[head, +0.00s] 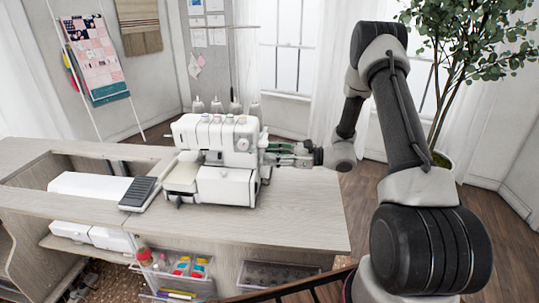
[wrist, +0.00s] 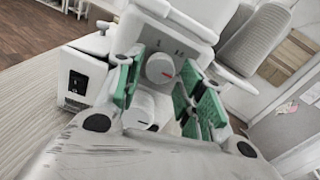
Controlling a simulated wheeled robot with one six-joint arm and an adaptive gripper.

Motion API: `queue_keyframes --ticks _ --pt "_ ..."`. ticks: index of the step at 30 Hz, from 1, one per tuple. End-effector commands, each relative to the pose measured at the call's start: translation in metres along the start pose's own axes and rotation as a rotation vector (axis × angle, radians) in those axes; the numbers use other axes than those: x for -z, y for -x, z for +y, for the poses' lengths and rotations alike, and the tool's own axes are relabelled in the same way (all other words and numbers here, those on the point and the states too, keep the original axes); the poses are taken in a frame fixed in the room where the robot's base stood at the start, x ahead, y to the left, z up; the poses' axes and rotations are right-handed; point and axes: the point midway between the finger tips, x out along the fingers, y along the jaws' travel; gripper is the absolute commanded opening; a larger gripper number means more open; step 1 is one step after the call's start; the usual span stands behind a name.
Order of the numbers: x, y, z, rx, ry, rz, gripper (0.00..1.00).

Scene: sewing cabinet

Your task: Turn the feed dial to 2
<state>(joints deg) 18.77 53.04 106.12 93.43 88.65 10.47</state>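The white serger machine (head: 215,160) stands on the wooden cabinet top. Its feed dial (wrist: 160,68) shows in the wrist view as a round pale knob with a red mark toward its lower right. Small dark marks sit above the dial on the panel, too small to read. My gripper (wrist: 157,85) is open, with green-padded fingers on the left and right of the dial and a gap to each side. In the head view my gripper (head: 290,154) is level with the machine's right side, and the dial there is hidden or too small to tell.
The cabinet top (head: 300,225) is clear in front of the machine and to its right. A black foot pedal (head: 140,192) lies to the left. Thread cones (head: 217,106) stand behind the machine. Clear drawers (head: 178,268) with colourful supplies hang below. A plant (head: 465,50) stands at right.

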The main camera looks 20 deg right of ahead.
Motion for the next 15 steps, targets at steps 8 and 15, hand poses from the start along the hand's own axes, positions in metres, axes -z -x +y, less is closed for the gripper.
queue_keyframes --ticks 8,15 --pt "0.000 0.060 -0.001 0.005 0.000 0.001 0.39" --pt "0.001 0.101 -0.001 0.004 -0.002 0.001 0.39"
